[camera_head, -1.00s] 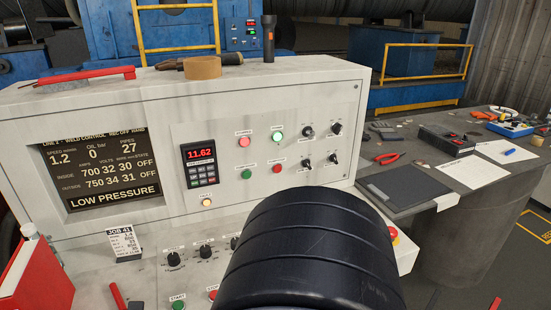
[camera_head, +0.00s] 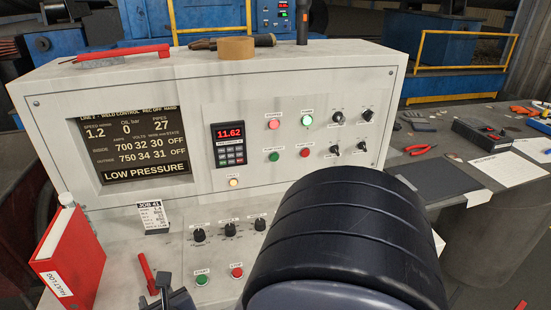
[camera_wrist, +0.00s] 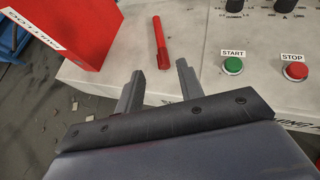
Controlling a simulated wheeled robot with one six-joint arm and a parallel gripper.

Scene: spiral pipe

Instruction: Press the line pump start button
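A green button (camera_head: 274,157) and a red button (camera_head: 305,152) sit on the upright control panel (camera_head: 370,95); their small labels are too blurred to read. On the lower desk are a green START button (camera_head: 202,279) and a red STOP button (camera_head: 237,271). The wrist view also shows START (camera_wrist: 233,65) and STOP (camera_wrist: 295,71), right of my gripper. My gripper (camera_wrist: 160,70) is open and empty, its fingers apart above the desk's front. In the head view my gripper (camera_head: 160,292) is at the bottom, left of START.
A red pen-like object (camera_wrist: 160,46) lies on the desk beyond my fingers. A red binder (camera_head: 75,252) stands at the left. Knobs (camera_head: 230,228) sit above the desk buttons. The screen (camera_head: 128,146) reads LOW PRESSURE. A grey side table (camera_head: 455,150) holds tools and papers.

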